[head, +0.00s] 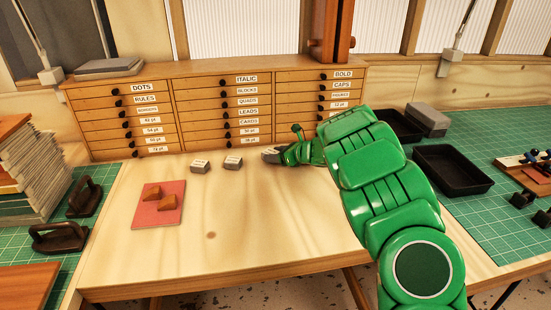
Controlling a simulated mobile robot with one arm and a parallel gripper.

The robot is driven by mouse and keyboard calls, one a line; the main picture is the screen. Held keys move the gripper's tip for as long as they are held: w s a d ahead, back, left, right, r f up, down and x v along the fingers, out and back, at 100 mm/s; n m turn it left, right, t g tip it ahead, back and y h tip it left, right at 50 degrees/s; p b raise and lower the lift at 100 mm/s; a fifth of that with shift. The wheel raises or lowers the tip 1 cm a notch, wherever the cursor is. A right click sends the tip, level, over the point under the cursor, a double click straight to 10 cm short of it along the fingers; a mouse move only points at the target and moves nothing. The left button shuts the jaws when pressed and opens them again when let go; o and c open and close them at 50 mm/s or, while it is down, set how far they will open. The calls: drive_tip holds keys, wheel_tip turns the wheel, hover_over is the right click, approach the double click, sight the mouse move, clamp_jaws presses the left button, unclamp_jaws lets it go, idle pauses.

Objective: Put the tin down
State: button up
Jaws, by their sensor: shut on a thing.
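A small grey tin (271,156) with a pale label on top is at the tips of my gripper (283,154), close to the front of the drawer cabinet. My gripper is shut on it; my green arm reaches in from the lower right and hides part of the fingers. I cannot tell whether the tin touches the wooden bench top (250,215). Two similar grey tins with labels stand to its left, one nearer (233,163) and one farther left (200,167).
The wooden drawer cabinet (223,105) stands along the back. A red pad (158,204) with two orange-brown wedges lies left. Black trays (452,170) sit right of my arm. Stacked paper and dark-handled tools (60,237) fill the left side. The bench's middle front is clear.

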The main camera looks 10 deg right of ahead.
drive_tip(key=shift+f, duration=0.65)
drive_tip(key=shift+f, duration=0.1)
drive_tip(key=o, duration=1.1)
drive_tip(key=v, duration=1.2)
